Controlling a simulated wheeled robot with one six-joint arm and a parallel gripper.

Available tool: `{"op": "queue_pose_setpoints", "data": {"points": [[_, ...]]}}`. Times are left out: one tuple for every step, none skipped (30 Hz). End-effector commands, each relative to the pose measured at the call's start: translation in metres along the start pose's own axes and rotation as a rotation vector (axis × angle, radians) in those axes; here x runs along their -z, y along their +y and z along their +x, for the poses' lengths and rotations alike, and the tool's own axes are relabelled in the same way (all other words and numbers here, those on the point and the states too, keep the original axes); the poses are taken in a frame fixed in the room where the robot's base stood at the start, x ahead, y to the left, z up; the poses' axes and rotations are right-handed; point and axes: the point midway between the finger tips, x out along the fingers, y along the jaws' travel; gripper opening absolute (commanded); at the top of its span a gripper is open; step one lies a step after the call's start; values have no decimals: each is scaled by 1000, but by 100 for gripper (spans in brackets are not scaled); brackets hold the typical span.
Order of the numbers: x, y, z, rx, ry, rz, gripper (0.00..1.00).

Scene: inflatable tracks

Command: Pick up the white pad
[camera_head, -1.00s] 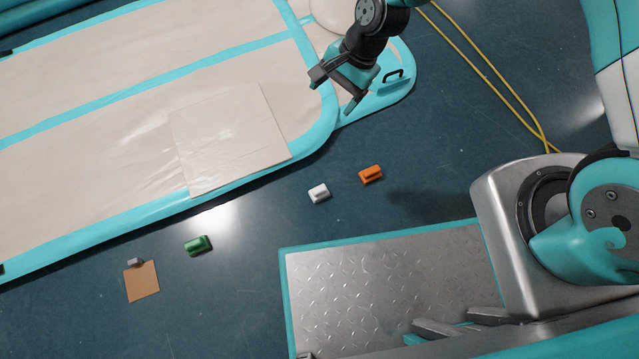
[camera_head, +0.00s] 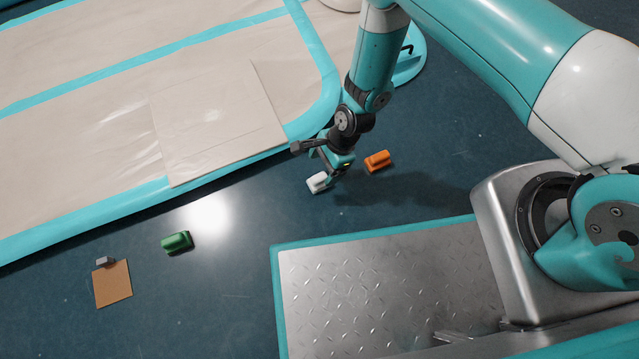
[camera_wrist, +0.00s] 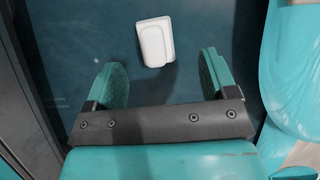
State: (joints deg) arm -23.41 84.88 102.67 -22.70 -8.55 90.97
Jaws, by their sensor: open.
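The white pad (camera_head: 317,183) is a small white block with a raised ridge, lying on the dark blue floor between the inflatable track and my metal base plate. In the wrist view the white pad (camera_wrist: 155,42) lies a little beyond the fingertips, between their lines, slightly tilted. My gripper (camera_head: 328,165) is over the pad in the head view and partly covers its upper right side. In the wrist view my gripper (camera_wrist: 161,76) has its two teal fingers wide apart with nothing between them.
An orange pad (camera_head: 378,160) lies close to the right of the white one. A green pad (camera_head: 177,242) and a tan square with a grey block (camera_head: 112,284) lie to the left. The beige inflatable track (camera_head: 60,150) with teal edges is behind.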

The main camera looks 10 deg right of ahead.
Motion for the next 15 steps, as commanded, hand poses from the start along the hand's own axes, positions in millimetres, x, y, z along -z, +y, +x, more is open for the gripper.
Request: {"op": "queue_pose_setpoints", "data": {"points": [[1, 0, 8, 0, 0, -2, 79], [0, 0, 10, 0, 0, -2, 79], [0, 0, 11, 0, 0, -1, 79], [0, 0, 11, 0, 0, -1, 79], [0, 0, 12, 0, 0, -1, 79], [0, 0, 14, 0, 0, -1, 79], [0, 1, 15, 0, 0, -1, 79], [0, 1, 18, 0, 0, -1, 79], [0, 2, 22, 0, 0, -1, 79], [0, 3, 26, 0, 0, -1, 79], [0, 4, 30, 0, 0, -1, 79], [0, 5, 36, -1, 0, -3, 79], [0, 6, 40, -1, 0, -3, 79], [0, 7, 45, -1, 0, -3, 79], [0, 8, 51, -1, 0, -3, 79]]}}
